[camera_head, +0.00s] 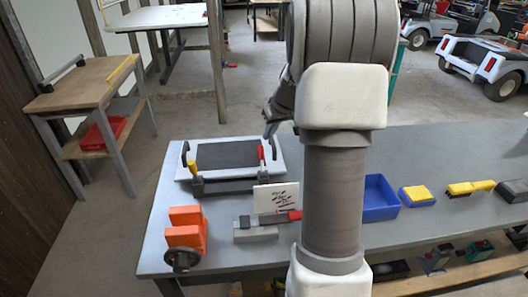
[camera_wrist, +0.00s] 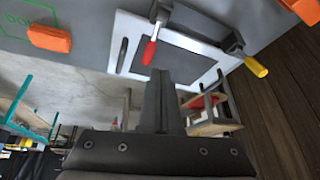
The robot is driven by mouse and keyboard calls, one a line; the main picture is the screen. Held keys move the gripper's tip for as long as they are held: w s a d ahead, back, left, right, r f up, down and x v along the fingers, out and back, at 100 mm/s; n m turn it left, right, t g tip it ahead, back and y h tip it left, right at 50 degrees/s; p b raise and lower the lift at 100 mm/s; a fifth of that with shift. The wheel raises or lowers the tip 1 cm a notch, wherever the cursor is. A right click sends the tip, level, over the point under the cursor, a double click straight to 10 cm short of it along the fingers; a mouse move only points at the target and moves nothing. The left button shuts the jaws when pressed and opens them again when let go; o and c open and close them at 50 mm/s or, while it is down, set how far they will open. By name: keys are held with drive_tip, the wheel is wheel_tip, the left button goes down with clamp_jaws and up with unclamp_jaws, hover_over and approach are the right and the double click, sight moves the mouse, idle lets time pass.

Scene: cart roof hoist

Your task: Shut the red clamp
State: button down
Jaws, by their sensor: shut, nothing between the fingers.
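The red clamp (camera_head: 262,152) sits on the right side of a white-framed panel with a dark centre (camera_head: 228,155) on the table. Its red handle stands roughly upright in the head view. The red handle (camera_wrist: 150,53) also shows in the wrist view, just past my fingertips, hanging from a dark clamp body. My gripper (camera_head: 270,132) is above and close to the red handle. In the wrist view my gripper (camera_wrist: 175,75) is shut and empty, its fingers pointing towards the panel. I cannot tell if they touch the handle.
A yellow-handled clamp (camera_head: 192,167) is on the panel's left side. In front are an orange vise (camera_head: 186,229), a white card (camera_head: 275,197) and a red-handled tool (camera_head: 295,215). A blue bin (camera_head: 381,199) and yellow items stand right. A wooden side bench (camera_head: 78,90) is left.

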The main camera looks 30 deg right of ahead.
sight(262, 150)
drive_tip(key=w+f+m, duration=0.1)
drive_tip(key=w+f, duration=0.1)
drive_tip(key=f, duration=0.1)
drive_tip(key=w+d+f+m, duration=0.1)
drive_tip(key=w+f, duration=0.1)
drive_tip(key=f, duration=0.2)
drive_tip(key=w+d+f+m+t+b, duration=0.1)
drive_tip(key=w+f, duration=0.1)
drive_tip(key=f, duration=0.1)
drive_tip(key=shift+f+h, duration=0.2)
drive_tip(key=shift+h, duration=0.1)
drive_tip(key=shift+r, duration=0.1)
drive_tip(key=shift+w+d+r+p, duration=0.1)
drive_tip(key=shift+w+p, duration=0.15)
drive_tip(key=shift+p, duration=0.95)
drive_tip(key=shift+w+d+f+g+p, duration=0.1)
drive_tip(key=shift+w+f+g+p, duration=0.15)
drive_tip(key=shift+g+p, duration=0.5)
drive_tip(key=shift+b+x, duration=0.5)
drive_tip(key=shift+x, duration=0.3)
drive_tip(key=shift+d+r, duration=0.15)
